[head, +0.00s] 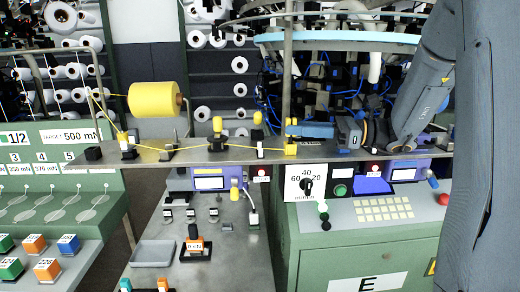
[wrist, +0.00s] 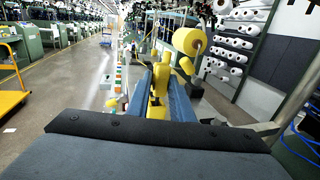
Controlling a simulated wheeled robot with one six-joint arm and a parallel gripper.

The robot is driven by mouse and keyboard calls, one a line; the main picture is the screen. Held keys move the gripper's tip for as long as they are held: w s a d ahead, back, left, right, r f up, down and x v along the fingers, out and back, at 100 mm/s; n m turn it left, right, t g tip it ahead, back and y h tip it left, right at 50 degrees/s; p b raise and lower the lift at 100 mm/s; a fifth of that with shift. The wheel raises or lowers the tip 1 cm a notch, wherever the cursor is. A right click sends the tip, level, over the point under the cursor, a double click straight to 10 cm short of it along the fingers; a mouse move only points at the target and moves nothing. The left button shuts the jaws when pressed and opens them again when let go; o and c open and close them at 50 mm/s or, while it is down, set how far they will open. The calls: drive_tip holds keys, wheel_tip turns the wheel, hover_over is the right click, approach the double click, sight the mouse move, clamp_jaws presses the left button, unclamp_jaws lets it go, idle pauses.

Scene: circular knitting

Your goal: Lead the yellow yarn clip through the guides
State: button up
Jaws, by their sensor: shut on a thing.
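My gripper (head: 302,130) is at the right part of the grey rail (head: 225,154), its blue fingers shut on the yellow yarn clip (head: 291,148). In the wrist view the clip (wrist: 158,92) stands between the two blue fingers (wrist: 160,100). A yellow yarn runs from the yellow cone (head: 153,99) over the tip of a thin post at the left, then down and along the rail. It passes several guides, including one at the left (head: 127,143), a yellow-topped one (head: 217,132) and a slim one with a white part (head: 260,140). Exact threading is too small to tell.
The circular knitting machine (head: 330,38) stands behind and right of my gripper. A control panel with a dial (head: 306,183) is below the rail. A grey tray (head: 153,253) lies on the lower bench. Green cabinets with colored blocks stand at the left.

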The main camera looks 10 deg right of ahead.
drive_tip(key=shift+f, duration=0.45)
idle(0.4)
drive_tip(key=o, duration=1)
drive_tip(key=shift+r, duration=0.15)
wheel_tip(320, 180, up, 10)
drive_tip(key=shift+f+b, duration=0.1)
drive_tip(key=shift+b, duration=1.15)
